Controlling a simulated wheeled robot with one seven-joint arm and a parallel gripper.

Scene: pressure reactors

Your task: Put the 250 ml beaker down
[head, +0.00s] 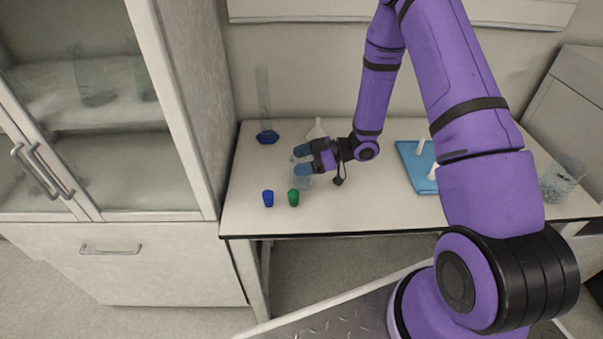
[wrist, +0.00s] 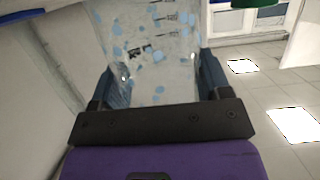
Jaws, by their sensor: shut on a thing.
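The 250 ml beaker (head: 303,180) is clear glass and stands out faintly against the white table (head: 350,210) in the head view. My gripper (head: 302,160) is shut on it, with a blue finger on either side of the glass. In the wrist view the beaker (wrist: 155,50) fills the space between the two fingers (wrist: 165,85), with printed marks on its wall. The beaker looks upright in the head view. I cannot tell whether its base touches the table.
A cylinder with a blue base (head: 267,137) stands behind. A blue tray (head: 412,172) and a glass vessel (head: 562,178) are to the right. A cabinet (head: 180,120) borders the left.

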